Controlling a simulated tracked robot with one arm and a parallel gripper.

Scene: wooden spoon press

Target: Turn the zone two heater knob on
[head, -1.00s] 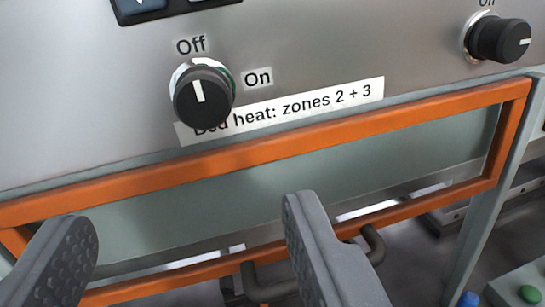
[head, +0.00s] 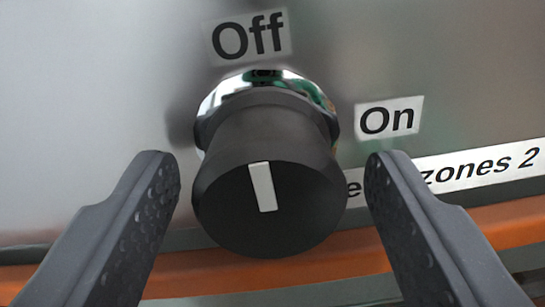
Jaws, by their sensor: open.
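The black heater knob (head: 270,215) sits on a chrome collar (head: 215,100) on the grey metal panel, in the middle of the head view. Its white pointer mark points up toward the "Off" label (head: 250,38). The "On" label (head: 388,119) is to the upper right of the knob. My gripper (head: 272,190) is open, with one dark finger on each side of the knob. A gap shows between the knob and each fingertip. A label strip (head: 480,170) reading "zones 2" is partly hidden by the right finger and the knob.
An orange frame bar (head: 310,262) runs across just below the knob, behind the fingers. The metal panel (head: 90,90) to the left of the knob is bare.

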